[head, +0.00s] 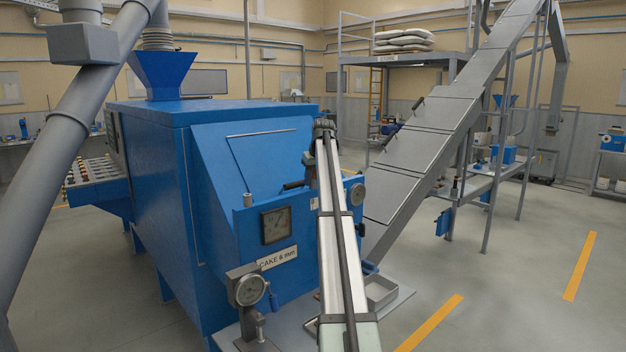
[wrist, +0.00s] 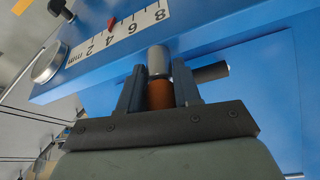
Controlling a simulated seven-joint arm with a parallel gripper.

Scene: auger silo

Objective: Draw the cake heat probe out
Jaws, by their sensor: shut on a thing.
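The wrist view shows my gripper (wrist: 159,82) with its two dark fingers shut on a short cylinder, grey at the end and copper-brown near the palm, which I take to be the cake heat probe (wrist: 158,60). The probe lies against the blue press body (wrist: 255,70); whether its stem is still seated cannot be seen. In the head view my arm reaches to the blue press (head: 160,150), and the arm hides the fingers and the probe.
Beside the probe are a dark rod end (wrist: 211,72), a millimetre scale (wrist: 125,35) with a red pointer, and a silver knob (wrist: 48,63). A square gauge (head: 276,225), a round dial (head: 249,290) and a sloping grey conveyor (head: 420,150) are near. Open floor lies right.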

